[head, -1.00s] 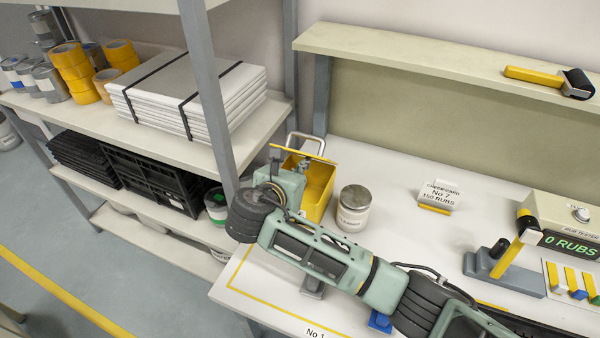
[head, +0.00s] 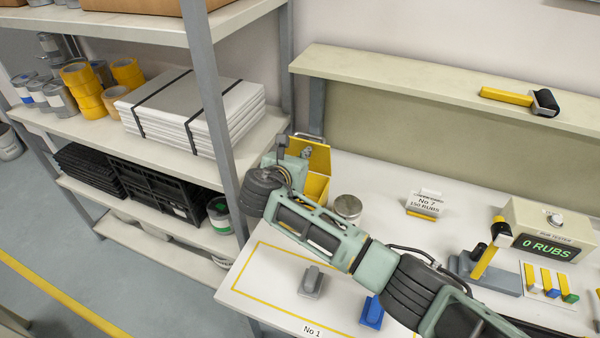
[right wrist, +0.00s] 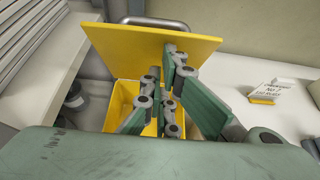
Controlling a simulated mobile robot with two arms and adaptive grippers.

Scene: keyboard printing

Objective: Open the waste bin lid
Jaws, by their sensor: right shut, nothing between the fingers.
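The yellow waste bin (head: 318,187) stands at the left end of the table, against the back. Its yellow lid (head: 317,154) is raised and tilted up at the back, and the bin's open inside (right wrist: 122,100) shows below it in the right wrist view. A grey metal handle bar (right wrist: 155,22) shows at the lid's far edge. My right gripper (head: 283,147) is at the bin's left front; in the right wrist view its fingers (right wrist: 168,72) are shut and empty, in front of the lid's underside. I cannot tell whether they touch it. My left gripper is not in view.
A grey shelf post (head: 212,95) stands close left of my right gripper. A grey-lidded jar (head: 348,207) stands just right of the bin. A shelf (head: 420,90) runs above the table's back.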

